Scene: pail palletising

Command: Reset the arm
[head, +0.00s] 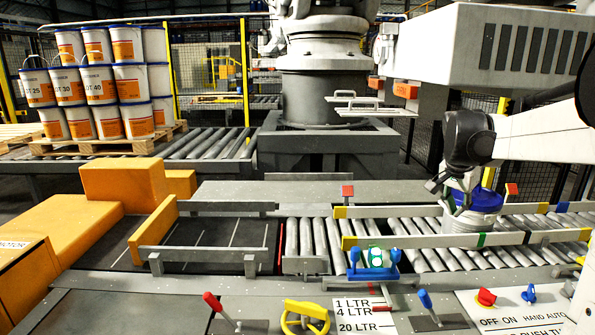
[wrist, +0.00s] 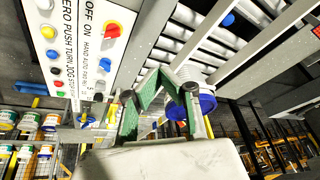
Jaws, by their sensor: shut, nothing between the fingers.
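My gripper (head: 447,197) hangs over the roller conveyor at the right in the head view, close to a white pail with a blue lid (head: 478,202). It overlaps the pail's left side in this view; I cannot tell whether they touch. In the wrist view the green-lined fingers of my gripper (wrist: 158,76) bend together at their tips, shut with nothing held. The pail's blue lid (wrist: 208,103) shows behind and beside the right finger. The pail stands on the rollers between the side rails.
A control panel (head: 520,305) with knobs and levers lies in front. A small blue holder (head: 375,268) sits at the near rail (head: 400,241). Stacked white-and-orange pails (head: 100,80) stand on a pallet (head: 105,143) at the back left. Yellow blocks (head: 122,182) flank the left belt.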

